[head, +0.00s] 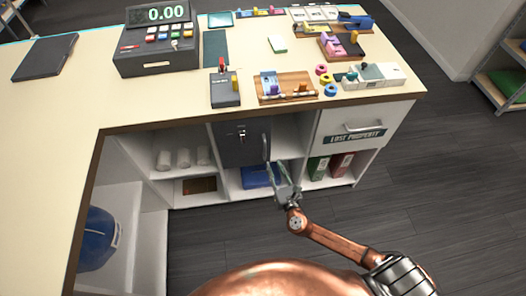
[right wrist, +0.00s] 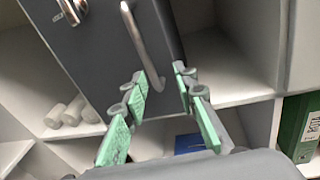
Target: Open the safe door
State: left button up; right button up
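The dark grey safe door (head: 240,146) stands under the counter and looks shut. It carries a vertical bar handle (head: 265,147) near its right edge and a key lock (head: 241,134) near its top. In the right wrist view the door (right wrist: 95,50) fills the upper left, with the metal handle (right wrist: 146,45) and the lock (right wrist: 73,10). My right gripper (head: 277,168) is open just below and in front of the handle. In the wrist view its green-padded fingers (right wrist: 160,83) are apart, with the handle's lower end appearing between their tips; contact cannot be told. My left gripper is out of view.
A white drawer labelled Lost Property (head: 360,132) is right of the safe, above green and red binders (head: 318,168). White rolls (head: 182,158) lie on the left shelf. A blue item (head: 256,178) lies below the safe. The countertop (head: 150,95) overhangs; open floor lies in front.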

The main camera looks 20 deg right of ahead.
aim_at(265, 152)
jog(key=shift+n+t, duration=0.5)
jog(key=shift+n, duration=0.1)
jog(key=w, duration=0.2)
jog(key=w+r, duration=0.1)
jog(key=w, duration=0.1)
jog(key=w+a+r+b, duration=0.1)
jog(key=w, duration=0.1)
jog(key=shift+w+r, duration=0.25)
jog(key=shift+w, duration=0.05)
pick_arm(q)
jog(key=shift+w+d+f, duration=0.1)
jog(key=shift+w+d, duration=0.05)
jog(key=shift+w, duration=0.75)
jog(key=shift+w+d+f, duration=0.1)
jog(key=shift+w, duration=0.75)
pick_arm(e)
jog(key=shift+w, duration=0.65)
jog(key=shift+c, duration=0.3)
grip_shut()
